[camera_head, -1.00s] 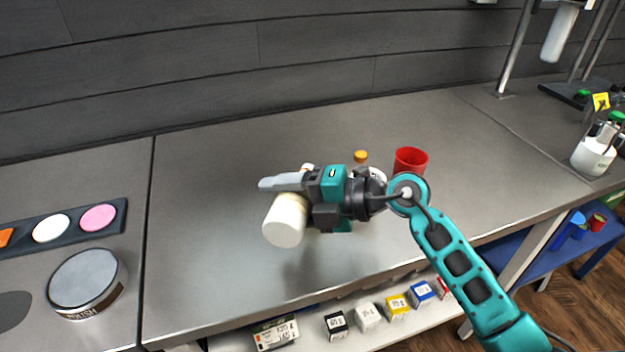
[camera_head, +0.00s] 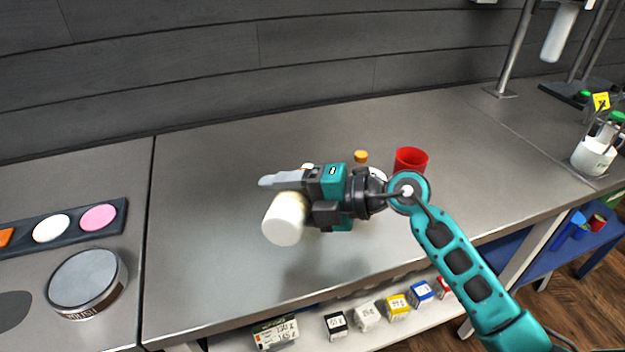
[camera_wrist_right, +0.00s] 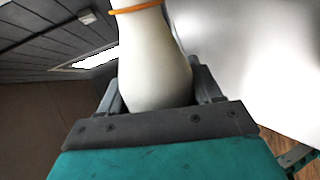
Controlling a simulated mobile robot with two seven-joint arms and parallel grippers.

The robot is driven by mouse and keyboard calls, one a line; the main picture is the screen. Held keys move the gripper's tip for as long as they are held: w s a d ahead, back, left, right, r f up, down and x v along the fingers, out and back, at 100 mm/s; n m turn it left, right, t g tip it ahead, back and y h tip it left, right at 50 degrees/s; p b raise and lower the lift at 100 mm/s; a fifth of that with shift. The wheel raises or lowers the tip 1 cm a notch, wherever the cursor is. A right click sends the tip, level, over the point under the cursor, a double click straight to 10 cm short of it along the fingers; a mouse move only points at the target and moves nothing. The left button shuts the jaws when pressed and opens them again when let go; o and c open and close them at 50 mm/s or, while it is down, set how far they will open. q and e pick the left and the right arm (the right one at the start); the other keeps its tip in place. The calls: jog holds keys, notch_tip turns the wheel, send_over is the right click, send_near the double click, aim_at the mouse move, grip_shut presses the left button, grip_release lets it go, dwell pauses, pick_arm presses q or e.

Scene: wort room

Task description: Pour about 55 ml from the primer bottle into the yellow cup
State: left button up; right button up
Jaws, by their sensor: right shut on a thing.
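The bottle in my right gripper (camera_head: 290,180) is white and tilted, with its broad end (camera_head: 285,220) low and towards me in the head view. In the right wrist view the white bottle (camera_wrist_right: 153,60) sits between the fingers, with an orange band at the top edge of the picture. My right gripper is shut on it, above the bench. I cannot make out a yellow cup in either view; part of the bench is hidden behind the gripper and arm. No liquid stream shows. My left gripper is out of view.
A red cup (camera_head: 410,160) and an orange-yellow cap (camera_head: 361,156) are behind my right wrist. A polish tin (camera_head: 88,283) and a paint strip (camera_head: 70,228) lie at left. A white pot (camera_head: 592,157) stands far right. The bench (camera_head: 215,230) left of the gripper is clear.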

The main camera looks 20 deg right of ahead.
jog(key=shift+r, duration=0.1)
dwell(0.5)
notch_tip(320, 180, down, 2)
jog(key=shift+s+f+n+t+h, duration=0.15)
jog(key=shift+n+t, duration=0.1)
jog(key=shift+n, duration=0.3)
jog(key=shift+w+f+n+t+h, duration=0.15)
jog(key=shift+n+t, duration=0.1)
jog(key=shift+n, duration=0.3)
jog(key=shift+s+a+f+n, duration=0.1)
jog(key=shift+s+f+n, duration=0.1)
jog(key=shift+n, duration=0.1)
jog(key=shift+s+f+n+t+b, duration=0.1)
jog(key=shift+f+n+t+b, duration=0.3)
jog(key=shift+b, duration=0.5)
jog(key=shift+f, duration=0.2)
jog(key=shift+r+n, duration=0.1)
jog(key=shift+n, duration=0.2)
